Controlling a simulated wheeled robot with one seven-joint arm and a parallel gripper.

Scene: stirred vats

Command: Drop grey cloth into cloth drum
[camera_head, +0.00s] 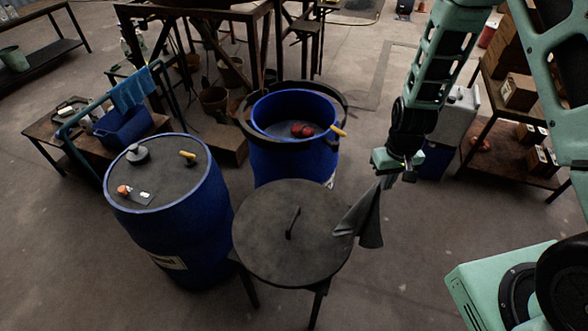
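The grey cloth (366,218) hangs in folds from its top corner below my gripper (388,178). The gripper looks shut on that corner, though the fingertips are small and dark here. The cloth overlaps the right edge of a round dark lid (265,248) in the picture; I cannot tell whether it touches it. An open blue drum (290,163) stands behind the lid, left of my gripper. Inside it lies something red (302,130), and a yellow-handled thing (338,131) shows at its right rim. No label tells me which drum is the cloth drum.
The round lid with a handle rests on a legged stand in front. A closed blue drum (165,235) at left carries small items on top. A bench (45,127) with a blue cloth (133,90) stands behind it. A shelf (510,160) with boxes is at right. Floor right of the stand is clear.

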